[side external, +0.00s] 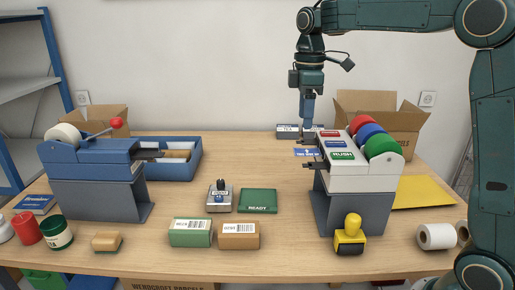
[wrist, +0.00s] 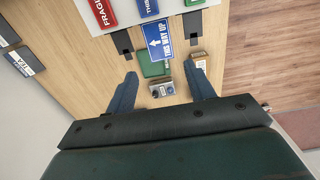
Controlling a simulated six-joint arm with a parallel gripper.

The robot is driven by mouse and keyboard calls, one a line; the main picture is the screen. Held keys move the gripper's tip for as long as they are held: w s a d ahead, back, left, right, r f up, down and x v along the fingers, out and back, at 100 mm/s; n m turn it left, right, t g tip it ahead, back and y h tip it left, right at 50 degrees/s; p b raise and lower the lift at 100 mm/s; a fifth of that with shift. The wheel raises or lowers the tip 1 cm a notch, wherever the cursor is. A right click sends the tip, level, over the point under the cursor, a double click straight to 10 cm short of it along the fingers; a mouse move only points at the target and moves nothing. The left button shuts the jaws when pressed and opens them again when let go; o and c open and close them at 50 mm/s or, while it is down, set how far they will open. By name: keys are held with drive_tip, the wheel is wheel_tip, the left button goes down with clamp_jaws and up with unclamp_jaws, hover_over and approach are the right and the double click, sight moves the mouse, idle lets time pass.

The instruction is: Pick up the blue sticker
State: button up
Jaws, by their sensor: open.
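The blue sticker (side external: 305,152) with white lettering sticks out of the left side of the white-topped label dispenser (side external: 342,186). In the wrist view the sticker (wrist: 159,40) shows an arrow and "THIS WAY UP", and it lies between two black outlets of the dispenser. My gripper (side external: 307,124) points down above the sticker, apart from it. In the wrist view my gripper (wrist: 161,72) has its fingers spread wide, with nothing between them; the sticker lies just beyond the tips.
Red, blue and green rolls (side external: 381,144) sit on the dispenser. A blue tape machine (side external: 92,179) is at far left. A TEA box (side external: 288,131) lies behind my gripper.

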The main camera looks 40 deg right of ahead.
sight(303, 151)
drive_tip(key=shift+f, duration=4.25)
drive_tip(key=c, duration=0.5)
